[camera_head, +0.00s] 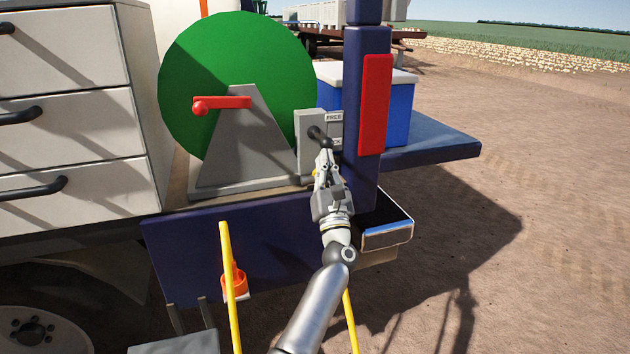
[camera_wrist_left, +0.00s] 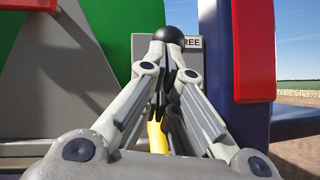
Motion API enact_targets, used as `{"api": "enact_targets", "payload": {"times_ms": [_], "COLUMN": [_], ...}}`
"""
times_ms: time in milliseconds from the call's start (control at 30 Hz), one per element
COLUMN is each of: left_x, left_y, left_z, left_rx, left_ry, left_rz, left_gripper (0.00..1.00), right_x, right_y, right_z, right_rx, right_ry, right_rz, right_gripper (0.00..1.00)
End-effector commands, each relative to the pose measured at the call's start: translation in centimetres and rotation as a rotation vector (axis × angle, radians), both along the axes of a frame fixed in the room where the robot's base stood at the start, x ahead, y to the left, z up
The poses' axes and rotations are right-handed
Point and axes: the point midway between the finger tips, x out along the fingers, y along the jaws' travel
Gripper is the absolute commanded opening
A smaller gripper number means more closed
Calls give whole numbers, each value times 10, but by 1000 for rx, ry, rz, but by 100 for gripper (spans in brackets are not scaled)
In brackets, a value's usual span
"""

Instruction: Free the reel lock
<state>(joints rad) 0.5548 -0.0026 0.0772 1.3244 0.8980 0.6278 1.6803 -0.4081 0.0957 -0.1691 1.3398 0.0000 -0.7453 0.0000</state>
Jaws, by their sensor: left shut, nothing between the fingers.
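The reel lock is a grey box (camera_head: 307,155) beside the green reel (camera_head: 240,60), with a dark lever (camera_head: 316,131) on its face. A label reading FREE (camera_head: 334,117) is at its upper right, and a lower label is partly covered. My left gripper (camera_head: 325,157) is shut and empty, its fingertips just below the lever. In the left wrist view, the lever's black ball knob (camera_wrist_left: 169,35) shows just beyond the closed fingertips (camera_wrist_left: 171,62). I cannot tell whether they touch, or at which label the lever stands. My right gripper is not in view.
A red crank (camera_head: 222,103) sits on the reel's grey stand (camera_head: 243,150). A dark blue post with a red panel (camera_head: 375,105) stands close right of the lock. White drawers (camera_head: 70,90) are at the left. Yellow rails (camera_head: 230,285) and an open metal tray (camera_head: 387,235) are below.

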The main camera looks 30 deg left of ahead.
Motion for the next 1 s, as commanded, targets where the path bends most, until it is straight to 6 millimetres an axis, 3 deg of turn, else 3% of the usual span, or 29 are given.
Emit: {"api": "enact_targets", "payload": {"times_ms": [400,1000], "left_x": [-3,-3], "left_y": [-4,-3], "left_z": [33,41], "left_rx": [-1,0], "left_ry": [-2,-1], "left_rz": [-1,1], "left_gripper": [0,0], "right_x": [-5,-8], "right_y": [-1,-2], "right_z": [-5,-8], "right_rx": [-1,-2], "right_ry": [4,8], "right_rz": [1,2], "right_gripper": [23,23]}}
